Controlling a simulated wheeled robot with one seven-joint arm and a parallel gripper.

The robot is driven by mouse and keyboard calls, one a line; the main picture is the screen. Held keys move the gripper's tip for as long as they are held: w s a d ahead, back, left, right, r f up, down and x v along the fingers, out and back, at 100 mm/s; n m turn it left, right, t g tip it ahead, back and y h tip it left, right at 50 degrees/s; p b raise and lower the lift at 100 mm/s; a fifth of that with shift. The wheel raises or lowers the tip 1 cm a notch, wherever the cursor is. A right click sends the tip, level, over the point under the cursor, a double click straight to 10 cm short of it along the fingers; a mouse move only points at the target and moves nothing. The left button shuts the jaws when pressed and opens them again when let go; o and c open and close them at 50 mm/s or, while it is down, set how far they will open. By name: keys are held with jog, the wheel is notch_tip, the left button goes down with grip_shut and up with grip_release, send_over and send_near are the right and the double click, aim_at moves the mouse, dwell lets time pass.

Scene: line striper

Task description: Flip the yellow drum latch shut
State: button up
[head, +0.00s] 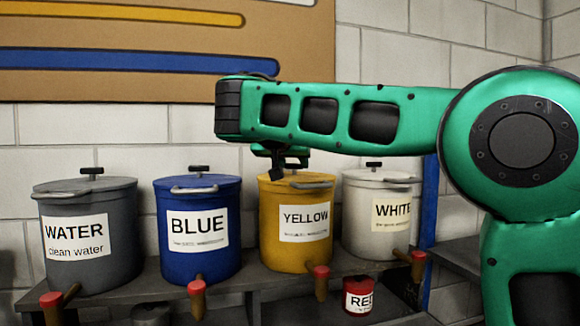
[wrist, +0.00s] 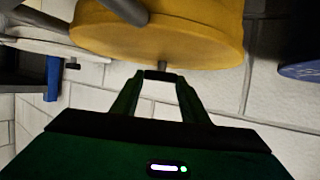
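The yellow drum (head: 282,243) stands on the shelf between the blue and white drums, with a "YELLOW" label and a grey bar handle (head: 310,184) at its lid. Dark parts (head: 297,164) show above its lid, partly mixed with my gripper, so its latch is hard to make out. My gripper (head: 277,172) hangs down over the lid's left half. In the wrist view, the fingers of my gripper (wrist: 157,76) converge at a small dark piece close to the yellow drum (wrist: 175,35).
The grey water drum (head: 75,270), blue drum (head: 190,262) and white drum (head: 365,235) have black knobs on top. Red-tipped wooden handles (head: 197,290) stick out in front. A small red can (head: 359,298) sits below. The wall is close behind.

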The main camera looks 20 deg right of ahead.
jog(key=shift+n+y, duration=0.3)
jog(key=shift+s+d+n+t+y, duration=0.1)
jog(key=shift+d+n+t+y, duration=0.2)
jog(key=shift+n+y, duration=0.35)
jog(key=shift+s+d+n+t+y, duration=0.1)
jog(key=shift+n+t+y, duration=0.3)
jog(key=shift+n+y, duration=0.2)
jog(key=shift+d+n+y, duration=0.1)
jog(key=shift+n+y, duration=1.15)
jog(key=shift+y, duration=0.3)
jog(key=shift+n+y, duration=0.3)
jog(key=shift+w, duration=0.1)
jog(key=o, duration=1.1)
jog(key=shift+c, duration=0.2)
jog(key=v, duration=1)
jog(key=shift+s+f, duration=0.1)
jog(key=shift+s, duration=0.3)
